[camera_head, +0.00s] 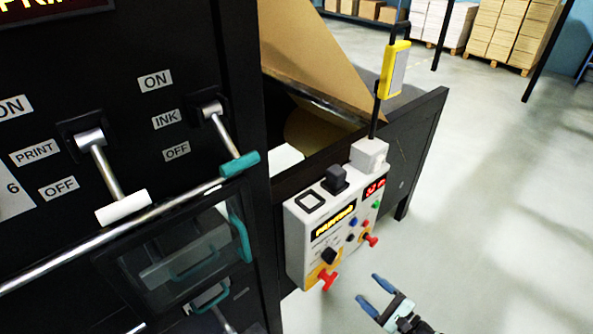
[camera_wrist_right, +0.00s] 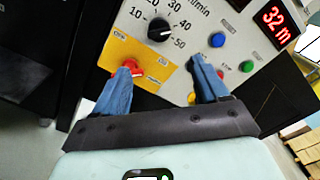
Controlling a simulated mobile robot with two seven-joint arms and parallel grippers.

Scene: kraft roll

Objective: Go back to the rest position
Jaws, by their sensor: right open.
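My right gripper (camera_head: 374,296) is at the lower right of the head view, below and to the right of the grey control panel (camera_head: 304,229). Its two blue fingers are spread apart with nothing between them. In the right wrist view the open gripper (camera_wrist_right: 163,84) faces the panel, which carries a black dial (camera_wrist_right: 159,28) and coloured buttons. The left finger overlaps a red knob (camera_wrist_right: 134,68) on a yellow plate in that view; I cannot tell whether they touch. My left gripper is not in view.
A black machine with a white-handled lever (camera_head: 123,207) and a teal-handled lever (camera_head: 240,164) fills the left. A yellow box (camera_head: 394,70) hangs on a pole above the panel. Brown kraft sheet (camera_head: 325,55) lies behind. Open floor (camera_head: 480,200) is at right.

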